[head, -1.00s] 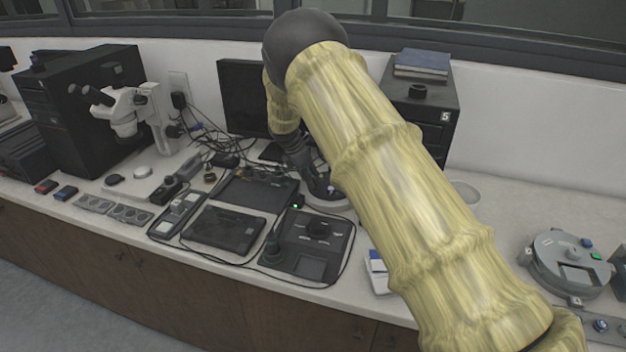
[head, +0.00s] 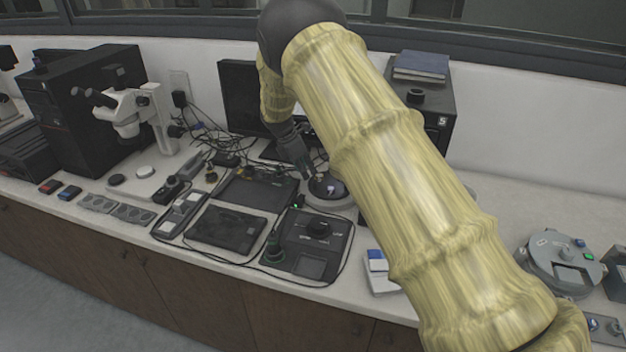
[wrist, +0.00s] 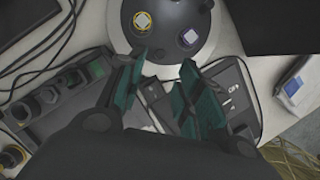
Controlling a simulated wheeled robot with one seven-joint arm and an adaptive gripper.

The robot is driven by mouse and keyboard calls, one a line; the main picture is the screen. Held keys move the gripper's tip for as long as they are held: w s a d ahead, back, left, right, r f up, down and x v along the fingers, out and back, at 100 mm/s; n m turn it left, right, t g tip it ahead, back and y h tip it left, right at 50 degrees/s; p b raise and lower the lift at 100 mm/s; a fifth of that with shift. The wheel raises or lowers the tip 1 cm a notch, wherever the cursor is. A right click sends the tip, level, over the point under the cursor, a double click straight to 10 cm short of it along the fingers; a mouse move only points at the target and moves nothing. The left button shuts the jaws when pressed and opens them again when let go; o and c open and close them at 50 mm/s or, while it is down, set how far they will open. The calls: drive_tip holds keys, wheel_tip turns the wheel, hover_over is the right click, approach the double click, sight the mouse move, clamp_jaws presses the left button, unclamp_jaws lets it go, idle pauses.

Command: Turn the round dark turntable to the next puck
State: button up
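The round dark turntable (head: 322,194) sits on a light round base on the bench, partly behind my arm. In the wrist view the turntable (wrist: 165,18) is at the top, cut by the frame edge. A pale puck (wrist: 142,22) inside a yellow ring and a second pale puck (wrist: 190,37) show on it, with small dark knobs near its rim. My gripper (wrist: 162,62) is open and empty, its two green-padded fingers apart below the turntable's near rim in the picture. In the head view my gripper (head: 305,174) is at the turntable's left side; contact cannot be told.
A control box with a dial (head: 318,228) stands in front of the turntable, with a black tablet (head: 227,230) to its left. Cables lie behind. A monitor (head: 240,95) and dark cabinet (head: 425,110) stand at the back. A grey round device (head: 565,262) is at right.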

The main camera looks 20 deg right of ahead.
drive_tip(key=shift+p+v, duration=1.3)
drive_tip(key=shift+v, duration=1)
drive_tip(key=shift+p, duration=0.3)
drive_tip(key=v, duration=1.2)
drive_tip(key=shift+s, duration=0.1)
